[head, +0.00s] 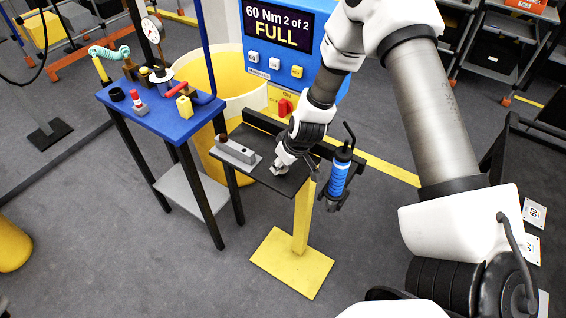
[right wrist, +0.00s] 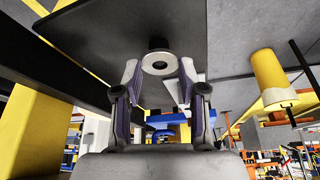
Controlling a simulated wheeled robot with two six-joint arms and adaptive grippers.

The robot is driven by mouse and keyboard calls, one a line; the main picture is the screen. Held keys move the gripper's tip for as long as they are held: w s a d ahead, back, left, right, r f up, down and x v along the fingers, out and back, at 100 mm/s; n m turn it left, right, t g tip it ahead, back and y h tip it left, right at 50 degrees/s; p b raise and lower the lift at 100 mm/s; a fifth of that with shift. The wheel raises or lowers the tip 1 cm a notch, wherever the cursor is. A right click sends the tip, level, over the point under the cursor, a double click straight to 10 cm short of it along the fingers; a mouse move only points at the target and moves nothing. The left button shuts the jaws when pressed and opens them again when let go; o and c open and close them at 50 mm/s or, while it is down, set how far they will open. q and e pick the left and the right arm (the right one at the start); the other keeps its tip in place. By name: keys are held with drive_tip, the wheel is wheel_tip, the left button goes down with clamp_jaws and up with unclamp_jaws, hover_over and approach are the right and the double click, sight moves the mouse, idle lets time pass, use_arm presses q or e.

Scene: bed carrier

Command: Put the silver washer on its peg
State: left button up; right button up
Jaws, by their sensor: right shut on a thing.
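My right gripper (head: 281,167) reaches down over the dark top of a small stand (head: 262,180). In the right wrist view my right gripper (right wrist: 159,72) is shut on the silver washer (right wrist: 160,70), a pale flat ring held between its fingertips. A short dark round piece (right wrist: 159,43) shows just beyond the washer; I cannot tell if it is the peg or if they touch. In the head view the fingers hide most of the washer. My left gripper is not in view.
A grey block with a dark knob (head: 236,151) lies left of my right gripper. A blue-gripped tool (head: 339,176) hangs at the stand's right edge. A blue table (head: 165,118) with small parts stands left, a yellow bin (head: 225,70) behind. A blue panel (head: 283,45) reads FULL.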

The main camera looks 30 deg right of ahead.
drive_tip(key=o, duration=1.1)
drive_tip(key=shift+r, duration=0.1)
drive_tip(key=v, duration=1.1)
drive_tip(key=shift+s+r, duration=0.25)
drive_tip(key=shift+r, duration=0.1)
drive_tip(key=shift+f, duration=0.1)
